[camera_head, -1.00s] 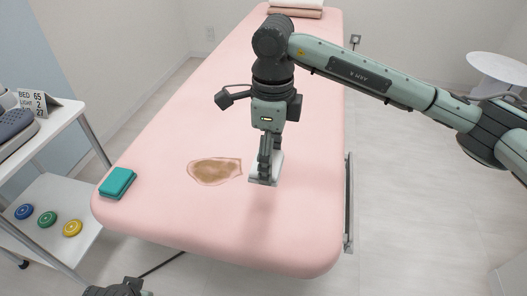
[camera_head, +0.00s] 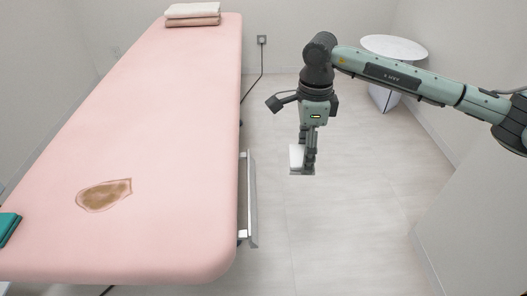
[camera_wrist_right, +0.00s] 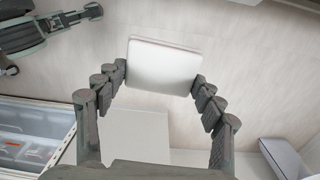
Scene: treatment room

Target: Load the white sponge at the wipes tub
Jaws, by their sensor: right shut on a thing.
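The white sponge (camera_head: 296,156) is a flat pale block held in my right gripper (camera_head: 305,165), to the right of the bed and above the floor. In the right wrist view the sponge (camera_wrist_right: 164,66) sits between the two fingertips, which press on its left and right edges. My right gripper is shut on it. I see no wipes tub in the current views. My left gripper is not in the head view.
The pink bed (camera_head: 150,140) fills the left, with a brown stain (camera_head: 105,195), folded towels (camera_head: 193,13) and a teal pad (camera_head: 7,227). A metal side rail (camera_head: 247,200) lines its right edge. A white round table (camera_head: 394,48) stands behind my right arm. Open floor lies below the gripper.

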